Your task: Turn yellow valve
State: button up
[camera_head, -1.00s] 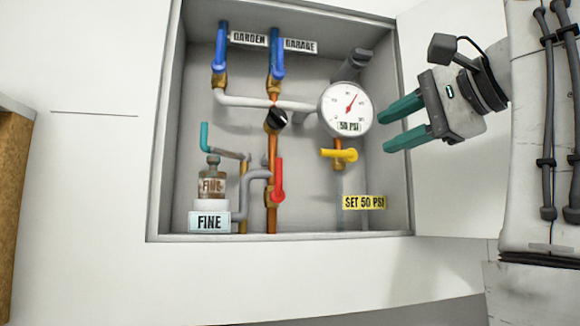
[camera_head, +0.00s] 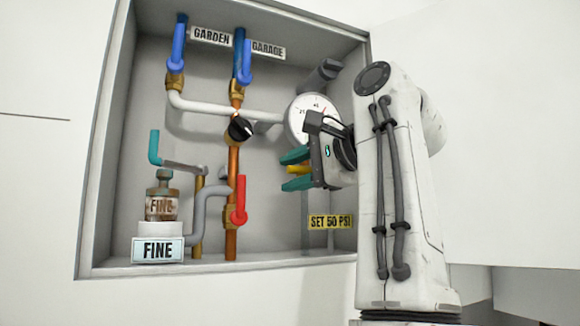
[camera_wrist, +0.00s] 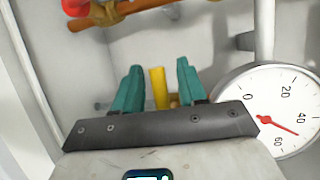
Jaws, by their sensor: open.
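The yellow valve handle (camera_head: 297,169) shows as a small yellow piece between the teal fingers of my gripper (camera_head: 290,170) in the head view. In the wrist view the yellow handle (camera_wrist: 159,88) stands between the two fingertips of my gripper (camera_wrist: 157,75), with gaps on both sides. My gripper is open around the handle, and no firm contact shows. The valve's body and most of the handle are hidden behind my gripper. The round pressure gauge (camera_wrist: 270,105) is right of my gripper in the wrist view, its red needle between 40 and 60.
The valves sit in a recessed grey cabinet (camera_head: 100,215). A red valve (camera_head: 238,208), a black knob (camera_head: 240,129), blue valves (camera_head: 179,45) and a teal handle (camera_head: 154,147) are to the left. A yellow "SET 50 PSI" label (camera_head: 330,222) is below my gripper.

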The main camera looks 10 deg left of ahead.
jog(key=shift+w+a+f, duration=0.15)
jog(key=shift+w+a, duration=0.15)
jog(key=shift+a, duration=0.2)
grip_shut()
dwell(0.3)
